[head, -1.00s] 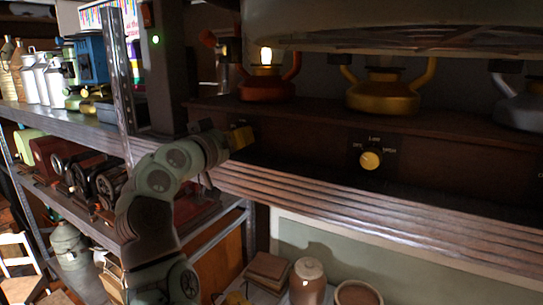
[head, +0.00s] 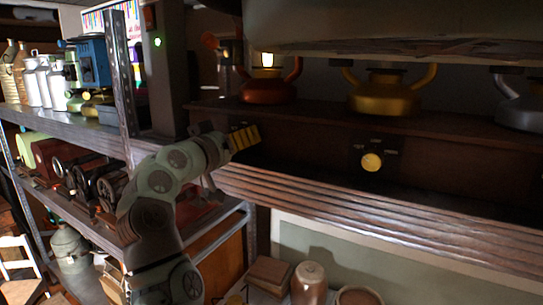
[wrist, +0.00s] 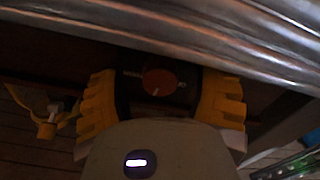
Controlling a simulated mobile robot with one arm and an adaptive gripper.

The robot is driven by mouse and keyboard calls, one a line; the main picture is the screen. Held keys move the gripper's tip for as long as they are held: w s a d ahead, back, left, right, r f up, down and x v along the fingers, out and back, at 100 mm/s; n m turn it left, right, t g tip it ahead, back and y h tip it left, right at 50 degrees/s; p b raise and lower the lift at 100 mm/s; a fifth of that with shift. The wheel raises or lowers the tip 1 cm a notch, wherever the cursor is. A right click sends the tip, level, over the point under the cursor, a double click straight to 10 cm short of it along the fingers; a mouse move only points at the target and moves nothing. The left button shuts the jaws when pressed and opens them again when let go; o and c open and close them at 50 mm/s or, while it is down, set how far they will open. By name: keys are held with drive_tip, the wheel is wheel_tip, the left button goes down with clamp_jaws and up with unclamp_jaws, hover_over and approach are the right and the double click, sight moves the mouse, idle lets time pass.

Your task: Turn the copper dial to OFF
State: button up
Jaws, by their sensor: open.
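The copper dial (wrist: 159,81) shows in the wrist view as a reddish disc on a dark plate, with a pale mark near its lower edge. Small pale labels beside it are too blurred to read. My gripper (wrist: 162,100) is open, its yellow fingers on either side of the dial, with gaps between them and it. In the head view my gripper (head: 245,137) is at the left of the wooden panel and hides the copper dial. A copper lamp (head: 267,88) above it glows.
A gold dial (head: 372,162) sits further right on the panel, below a gold lamp (head: 385,94). A silver lamp (head: 521,110) stands at the far right. A ridged wooden ledge (head: 360,212) runs below the panel. Metal shelves (head: 60,124) with goods stand at the left.

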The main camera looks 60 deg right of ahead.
drive_tip(key=a, duration=1.2)
drive_tip(key=shift+s, duration=0.45)
drive_tip(key=shift+o, duration=0.3)
